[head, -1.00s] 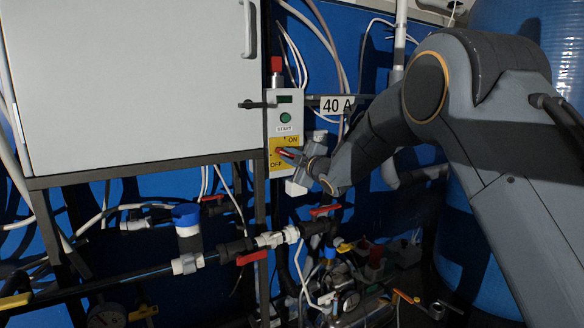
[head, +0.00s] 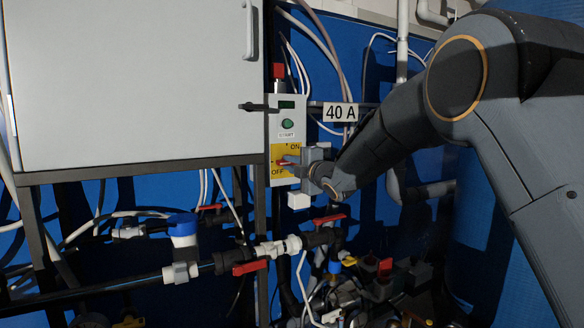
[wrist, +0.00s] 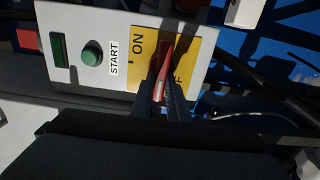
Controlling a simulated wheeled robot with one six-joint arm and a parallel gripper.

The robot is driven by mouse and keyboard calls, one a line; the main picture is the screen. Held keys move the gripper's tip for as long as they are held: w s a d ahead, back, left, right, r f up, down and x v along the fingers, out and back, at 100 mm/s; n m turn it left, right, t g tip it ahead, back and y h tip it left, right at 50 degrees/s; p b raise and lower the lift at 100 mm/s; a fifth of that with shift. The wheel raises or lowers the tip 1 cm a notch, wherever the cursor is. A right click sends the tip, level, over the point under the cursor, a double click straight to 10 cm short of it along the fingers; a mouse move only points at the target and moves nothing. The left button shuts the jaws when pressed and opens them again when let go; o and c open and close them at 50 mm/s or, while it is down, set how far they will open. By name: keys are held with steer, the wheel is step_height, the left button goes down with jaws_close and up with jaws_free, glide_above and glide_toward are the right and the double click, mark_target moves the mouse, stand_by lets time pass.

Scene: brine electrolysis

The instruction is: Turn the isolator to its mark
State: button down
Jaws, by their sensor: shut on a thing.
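The isolator's red handle (head: 283,162) sits on a yellow plate (head: 278,149) marked ON at the upper right and OFF at the lower left, low on a pale control box. My gripper (head: 293,164) reaches in from the right and is shut on the handle. In the wrist view the red handle (wrist: 167,62) shows between the two dark fingers (wrist: 166,92). The fingers cover part of the plate and of the word OFF. In the head view the handle lies roughly level. Its hub is hidden, and I cannot tell its exact angle against the marks.
A large white cabinet (head: 130,80) stands to the left, with a "40 A" label (head: 341,112) to the right. Pipes with red-handled valves (head: 250,267) run below.

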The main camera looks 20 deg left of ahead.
steer(key=shift+s+a+r, duration=0.1)
steer(key=shift+a, duration=0.05)
steer(key=c, duration=1.7)
jaws_free()
steer(key=shift+a, duration=0.1)
steer(key=shift+d, duration=0.2)
steer(key=v, duration=0.7)
steer(key=shift+s+d+b, duration=0.15)
steer(key=shift+d+b, duration=0.15)
steer(key=shift+b, duration=0.1)
steer(key=shift+d, duration=0.1)
